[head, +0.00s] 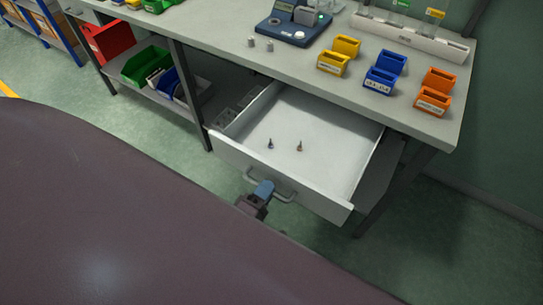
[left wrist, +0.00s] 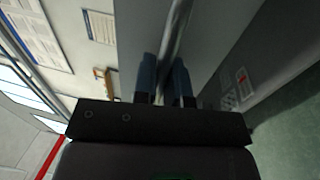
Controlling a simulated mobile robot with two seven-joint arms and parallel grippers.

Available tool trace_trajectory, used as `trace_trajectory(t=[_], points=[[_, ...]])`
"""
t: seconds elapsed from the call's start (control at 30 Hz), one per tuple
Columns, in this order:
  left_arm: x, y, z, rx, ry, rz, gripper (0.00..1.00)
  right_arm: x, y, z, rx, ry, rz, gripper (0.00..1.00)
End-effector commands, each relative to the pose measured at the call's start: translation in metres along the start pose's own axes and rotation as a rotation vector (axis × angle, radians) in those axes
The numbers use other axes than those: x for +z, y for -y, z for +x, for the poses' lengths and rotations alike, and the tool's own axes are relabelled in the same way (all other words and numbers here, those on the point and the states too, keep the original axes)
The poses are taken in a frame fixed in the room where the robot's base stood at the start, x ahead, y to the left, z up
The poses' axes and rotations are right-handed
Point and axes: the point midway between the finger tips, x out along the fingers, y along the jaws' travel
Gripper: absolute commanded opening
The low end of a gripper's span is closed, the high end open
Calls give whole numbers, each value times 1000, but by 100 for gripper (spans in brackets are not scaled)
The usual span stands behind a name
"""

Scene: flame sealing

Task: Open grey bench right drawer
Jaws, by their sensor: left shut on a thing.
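The right drawer (head: 335,205) of the grey bench (head: 433,118) is pulled well out in the head view, and its white inside shows. My left gripper (head: 263,189) is at the drawer's bar handle (head: 285,197) on the front panel. In the left wrist view the two blue-grey fingers of my left gripper (left wrist: 164,84) are shut around the handle bar (left wrist: 176,35). Two small pointed items, one dark blue (head: 270,144) and one brownish (head: 299,146), stand on the drawer floor. My right gripper is in neither view.
Yellow bins (head: 333,63), blue bins (head: 380,83) and orange bins (head: 432,102) stand on the bench top, beside a blue device (head: 290,32). A lower shelf left of the drawer holds a green bin (head: 146,64). Green floor (head: 440,230) lies clear at the right.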

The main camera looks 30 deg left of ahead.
Motion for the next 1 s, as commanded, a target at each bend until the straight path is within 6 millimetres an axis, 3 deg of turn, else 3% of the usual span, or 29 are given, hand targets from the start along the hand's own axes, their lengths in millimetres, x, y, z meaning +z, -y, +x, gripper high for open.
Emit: trace_trajectory(t=[0.4,0.43,0.57,0.87,1.0], points=[[0,0,-2,0,0,1,0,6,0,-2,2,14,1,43],[0,0,-2,0,0,1,17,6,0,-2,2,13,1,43],[0,0,-2,0,0,1,36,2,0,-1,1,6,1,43],[0,0,-4,0,0,1,36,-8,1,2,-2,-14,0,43],[-1,1,-16,-2,0,2,36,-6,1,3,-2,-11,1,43]])
